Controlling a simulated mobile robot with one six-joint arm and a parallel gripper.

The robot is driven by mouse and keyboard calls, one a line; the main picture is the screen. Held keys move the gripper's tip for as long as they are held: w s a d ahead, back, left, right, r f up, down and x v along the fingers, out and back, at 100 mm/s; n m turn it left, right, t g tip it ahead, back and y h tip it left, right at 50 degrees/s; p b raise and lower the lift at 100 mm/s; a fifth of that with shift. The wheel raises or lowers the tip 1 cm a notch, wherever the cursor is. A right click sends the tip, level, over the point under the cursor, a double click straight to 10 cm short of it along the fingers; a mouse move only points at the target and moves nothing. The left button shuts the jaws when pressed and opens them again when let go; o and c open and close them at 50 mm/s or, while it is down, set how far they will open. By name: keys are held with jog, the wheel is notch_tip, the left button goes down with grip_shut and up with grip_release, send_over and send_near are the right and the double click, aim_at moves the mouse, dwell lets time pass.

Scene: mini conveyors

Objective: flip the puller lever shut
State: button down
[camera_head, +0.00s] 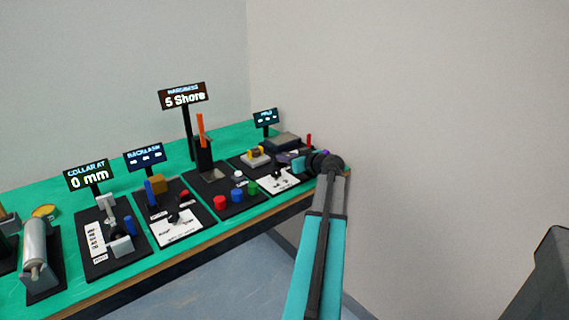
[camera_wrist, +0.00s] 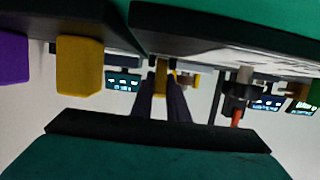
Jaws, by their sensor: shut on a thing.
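My gripper (camera_head: 287,158) is at the right end of the green bench, low over the station with the small dark display (camera_head: 265,118). In the wrist view its two dark fingers (camera_wrist: 161,90) close on a narrow yellow piece (camera_wrist: 161,70). That piece looks like part of the puller lever, but the view is too tight to be sure. The arm and gripper hide much of this station in the head view. A grey block with a yellow top (camera_head: 255,155) sits left of the gripper. The lever's exact angle cannot be told.
A red upright piece (camera_head: 308,140) stands just behind the gripper. To the left are a tall orange-topped post (camera_head: 200,130), coloured buttons (camera_head: 236,195) and more stations. In the wrist view a yellow block (camera_wrist: 80,66) and a purple block (camera_wrist: 12,60) are close. The floor in front is clear.

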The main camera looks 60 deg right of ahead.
jog(key=shift+f+t+b, duration=0.1)
jog(key=shift+t+b, duration=0.2)
jog(key=shift+b, duration=0.95)
jog(key=c, duration=1.7)
grip_release()
jog(key=shift+s, duration=0.1)
jog(key=v, duration=1.3)
jog(key=shift+s+a, duration=0.3)
